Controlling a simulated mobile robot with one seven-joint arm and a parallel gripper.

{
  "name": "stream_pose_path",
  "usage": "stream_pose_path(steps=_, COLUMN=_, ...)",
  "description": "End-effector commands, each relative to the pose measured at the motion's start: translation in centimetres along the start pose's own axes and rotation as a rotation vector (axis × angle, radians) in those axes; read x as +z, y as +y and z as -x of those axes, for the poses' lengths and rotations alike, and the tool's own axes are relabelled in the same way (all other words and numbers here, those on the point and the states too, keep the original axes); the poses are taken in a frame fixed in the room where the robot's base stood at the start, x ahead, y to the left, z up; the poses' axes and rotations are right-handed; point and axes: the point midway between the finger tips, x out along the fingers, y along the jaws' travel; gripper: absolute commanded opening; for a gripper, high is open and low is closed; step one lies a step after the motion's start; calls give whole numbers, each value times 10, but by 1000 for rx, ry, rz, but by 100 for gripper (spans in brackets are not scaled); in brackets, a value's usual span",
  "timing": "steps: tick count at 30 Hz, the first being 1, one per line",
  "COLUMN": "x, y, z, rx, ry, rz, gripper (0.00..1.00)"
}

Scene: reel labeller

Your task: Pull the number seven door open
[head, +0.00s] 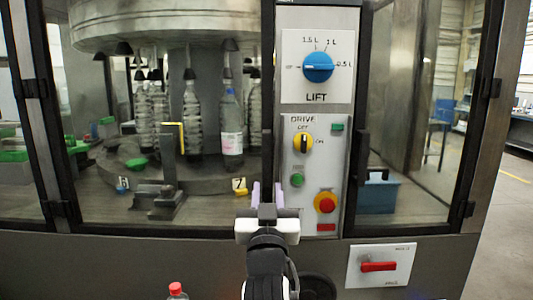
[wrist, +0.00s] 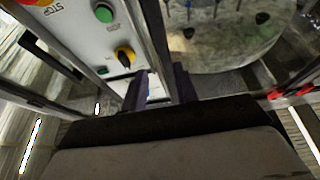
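The door with the number 7 label (head: 239,185) is a glass panel in a black frame (head: 267,80), left of the control panel in the head view. It looks closed. Its right upright runs down behind my gripper (head: 267,195). My gripper's two pale fingers point at this upright and stand apart, one on each side of it. In the wrist view, my gripper (wrist: 160,90) has its fingers spread, with the dark upright (wrist: 154,35) running down towards the gap. I cannot tell whether they touch it. Any handle there is hidden or not distinct.
The control panel (head: 299,215) with knobs and a red stop button (head: 325,203) is just right of my gripper. Another glass door with a black handle (head: 362,150) is further right. Bottles (head: 231,130) stand behind the glass. A red switch (head: 379,267) is below.

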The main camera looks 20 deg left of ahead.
Motion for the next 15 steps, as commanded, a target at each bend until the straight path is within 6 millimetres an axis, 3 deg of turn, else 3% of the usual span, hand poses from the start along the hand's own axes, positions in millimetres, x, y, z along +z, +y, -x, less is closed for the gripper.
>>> stream_pose_path(steps=5, x=-3, y=0, z=-26, rx=0, ry=-1, rz=2, gripper=29)
stream_pose_path(steps=15, x=-5, y=-2, z=-98, rx=-2, ry=1, rz=1, gripper=29)
